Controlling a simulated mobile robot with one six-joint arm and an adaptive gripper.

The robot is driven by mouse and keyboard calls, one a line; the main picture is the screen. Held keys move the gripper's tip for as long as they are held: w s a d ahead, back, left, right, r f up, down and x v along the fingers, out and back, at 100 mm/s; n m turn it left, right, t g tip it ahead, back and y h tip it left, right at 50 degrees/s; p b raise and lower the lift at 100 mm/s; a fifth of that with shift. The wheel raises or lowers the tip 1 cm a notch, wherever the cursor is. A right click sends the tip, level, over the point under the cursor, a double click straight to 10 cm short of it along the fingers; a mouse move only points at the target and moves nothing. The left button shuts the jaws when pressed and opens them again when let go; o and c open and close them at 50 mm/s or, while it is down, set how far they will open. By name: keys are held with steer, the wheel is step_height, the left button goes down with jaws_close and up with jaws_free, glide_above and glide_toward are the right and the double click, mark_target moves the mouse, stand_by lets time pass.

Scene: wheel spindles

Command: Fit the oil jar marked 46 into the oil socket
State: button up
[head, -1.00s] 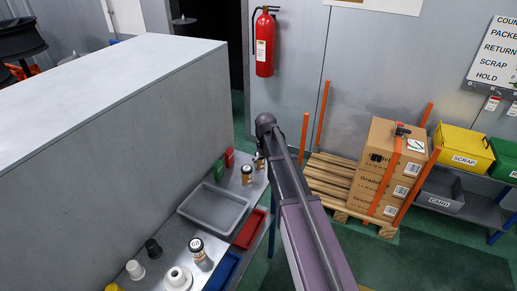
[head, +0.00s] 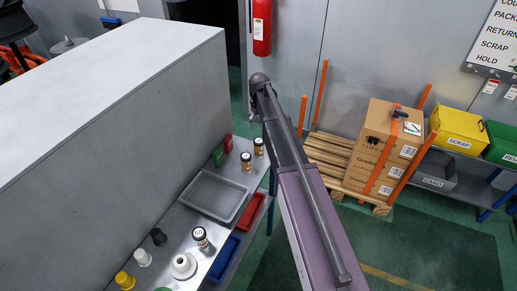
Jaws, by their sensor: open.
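Three small jars with dark bodies, pale lids and amber-and-white labels stand on the grey bench: a near one (head: 201,240), a middle one (head: 246,163) and a far one (head: 258,147). Their markings are too small to read, so I cannot tell which is 46. A white round piece with a central opening (head: 183,265) sits beside the near jar; I cannot tell whether it is the oil socket. My gripper (head: 252,117) shows only as a small dark part beside my arm, above and beyond the far jar. It is open, apart from the jars; the arm hides most of it.
A grey tray (head: 184,207) lies mid-bench, with a red bin (head: 249,214) and a blue bin (head: 224,258) along its right. Black, white and yellow pieces stand at the near left. A tall grey cabinet (head: 150,140) walls the left; a loaded pallet (head: 328,160) stands right.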

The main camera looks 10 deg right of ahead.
mark_target(259, 147)
steer(key=shift+f+b, duration=4.2)
steer(key=shift+f, duration=0.05)
steer(key=shift+f, duration=0.15)
step_height(259, 147, down, 5)
steer(key=b, duration=0.5)
steer(key=shift+s+a, duration=0.1)
steer(key=shift+s, duration=0.05)
steer(key=c, duration=1.1)
